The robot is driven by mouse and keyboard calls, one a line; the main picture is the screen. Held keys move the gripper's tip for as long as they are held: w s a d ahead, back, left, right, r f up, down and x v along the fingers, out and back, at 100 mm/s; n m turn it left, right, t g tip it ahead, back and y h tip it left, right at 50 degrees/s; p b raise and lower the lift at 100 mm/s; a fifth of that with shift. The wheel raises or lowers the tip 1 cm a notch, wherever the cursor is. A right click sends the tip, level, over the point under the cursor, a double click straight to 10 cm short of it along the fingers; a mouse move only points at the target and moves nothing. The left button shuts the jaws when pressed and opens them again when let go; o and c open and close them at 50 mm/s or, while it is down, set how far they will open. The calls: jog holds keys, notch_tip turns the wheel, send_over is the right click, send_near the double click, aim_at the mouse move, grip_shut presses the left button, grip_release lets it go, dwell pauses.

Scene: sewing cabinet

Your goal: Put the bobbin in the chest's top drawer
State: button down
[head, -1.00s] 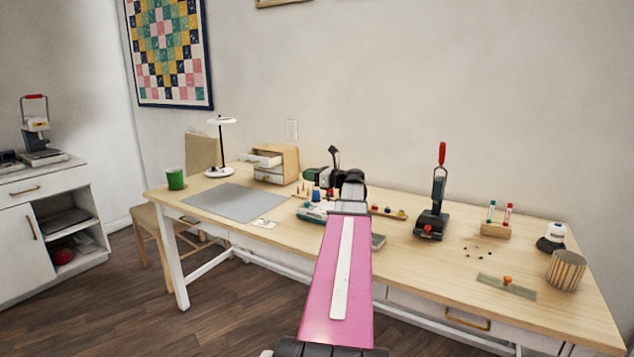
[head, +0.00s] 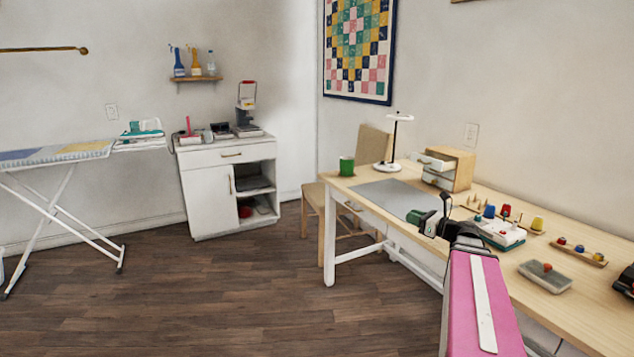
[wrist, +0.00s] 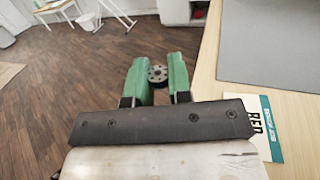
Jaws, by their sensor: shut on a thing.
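My gripper (head: 417,216) has green fingers and is at the table's front edge, just right of the grey mat in the head view. In the wrist view, the fingers are shut on the bobbin (wrist: 157,75), a small dark grey disc with holes, with floor behind it. The bobbin cannot be made out in the head view. The small wooden chest (head: 464,170) stands at the back of the table, beyond my gripper. Its white top drawer (head: 431,161) is pulled out toward the left and its inside is mostly hidden. The lower drawer (head: 437,180) looks closed.
The grey mat (head: 385,196) lies clear in front of the chest. A white lamp (head: 385,166) and green mug (head: 346,166) stand left of it.

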jog(key=s+a+f+g, duration=0.1)
jog(key=s+a+f, duration=0.1)
jog(key=a, duration=0.5)
jog(key=s+a+f+n+g+y, duration=0.1)
jog(key=s+a+f, duration=0.2)
jog(key=a, duration=0.4)
jog(key=shift+f+n+y, duration=0.3)
jog(key=shift+f, duration=0.1)
